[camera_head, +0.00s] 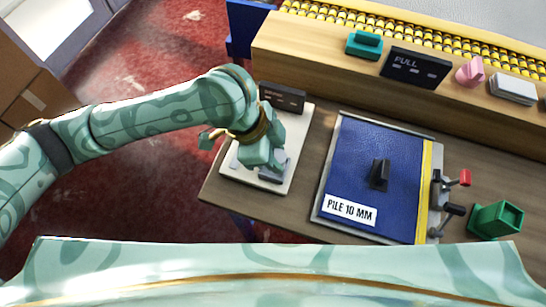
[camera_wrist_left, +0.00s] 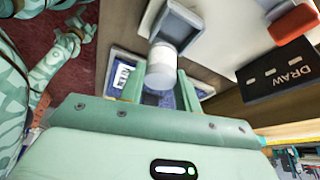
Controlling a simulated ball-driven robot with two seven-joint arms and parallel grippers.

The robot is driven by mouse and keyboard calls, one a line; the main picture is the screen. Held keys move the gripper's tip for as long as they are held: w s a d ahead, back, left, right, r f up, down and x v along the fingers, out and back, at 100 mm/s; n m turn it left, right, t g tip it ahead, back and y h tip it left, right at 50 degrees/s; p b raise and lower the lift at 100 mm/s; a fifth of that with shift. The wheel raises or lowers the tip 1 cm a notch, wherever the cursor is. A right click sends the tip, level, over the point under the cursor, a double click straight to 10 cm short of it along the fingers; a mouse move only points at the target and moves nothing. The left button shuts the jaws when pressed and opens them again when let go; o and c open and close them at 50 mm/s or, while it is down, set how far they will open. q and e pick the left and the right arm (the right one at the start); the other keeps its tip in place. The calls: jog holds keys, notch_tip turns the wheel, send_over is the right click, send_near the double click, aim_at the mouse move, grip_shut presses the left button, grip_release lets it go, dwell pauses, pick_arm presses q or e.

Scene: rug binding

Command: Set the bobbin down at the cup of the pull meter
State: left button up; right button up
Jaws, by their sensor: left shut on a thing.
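My left gripper (camera_head: 268,163) is low over a white plate (camera_head: 242,172) at the left of the bench. In the left wrist view its green fingers (camera_wrist_left: 160,90) are shut on a white cylindrical bobbin (camera_wrist_left: 162,66). A square grey cup (camera_wrist_left: 180,28) is right beside the bobbin's far end in that view; I cannot tell whether they touch. In the head view the hand mostly hides the bobbin and cup. A black board (camera_wrist_left: 283,70) by the plate reads DRAW. A separate black board marked PULL (camera_head: 415,66) stands on the back shelf. My right gripper is not seen.
A blue rug sample (camera_head: 360,150) labelled PILE 10 MM lies right of the plate, with a black block (camera_head: 378,174) on it. A clamp with a red knob (camera_head: 463,178) and a green bin (camera_head: 497,219) are farther right. A wooden shelf (camera_head: 310,50) runs behind.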

pick_arm(q)
jog(key=shift+w+a+f, duration=0.1)
jog(key=shift+w+f, duration=0.3)
jog(key=shift+f, duration=0.2)
jog(key=f+b, duration=0.1)
jog(key=f, duration=0.1)
jog(key=f+b, duration=0.2)
jog(key=shift+w+a, duration=0.1)
jog(key=shift+w, duration=0.3)
jog(key=shift+r, duration=0.1)
jog(key=o, duration=1)
jog(key=shift+a+r, duration=0.1)
jog(key=shift+r, duration=0.1)
jog(key=shift+p+v, duration=2.7)
jog(key=shift+v, duration=3.2)
